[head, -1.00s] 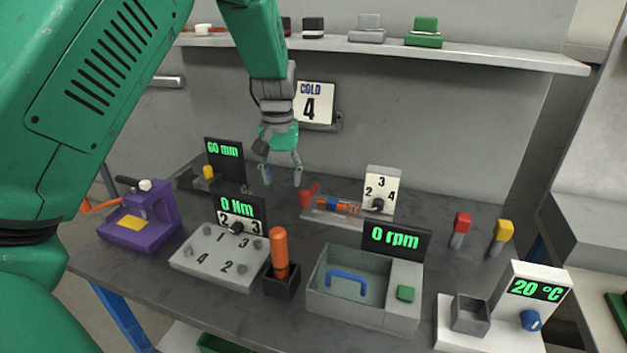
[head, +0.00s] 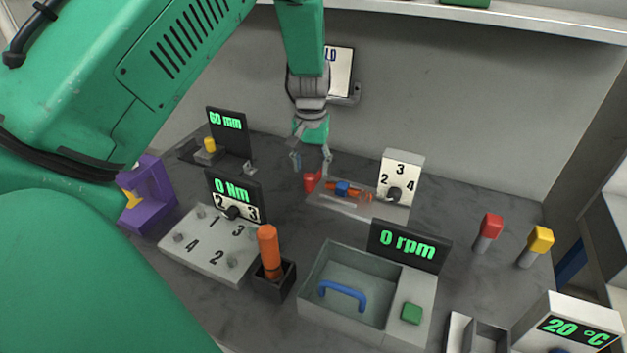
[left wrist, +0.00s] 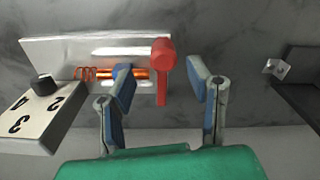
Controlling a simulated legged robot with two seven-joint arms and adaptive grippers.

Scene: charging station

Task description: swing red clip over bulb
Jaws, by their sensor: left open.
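The red clip (head: 311,181) stands upright at the left end of a clear-and-grey fixture (head: 350,209) on the bench. Beside it, along the fixture, lies an orange rod with a copper coil (head: 363,194) and a blue piece (head: 342,189); I cannot tell for sure which part is the bulb. My left gripper (head: 311,164) is open and empty, just above and behind the clip. In the left wrist view the red clip (left wrist: 163,62) shows between the open fingers, apparently untouched, with the orange rod (left wrist: 137,73) to its left. My right gripper is not in view.
A dial plate (head: 400,172) stands at the fixture's right end. The 60 mm display (head: 227,125) and 0 Nm display (head: 233,190) stand to the left. An orange-handled tool (head: 268,246) and a grey bin (head: 318,283) are in front.

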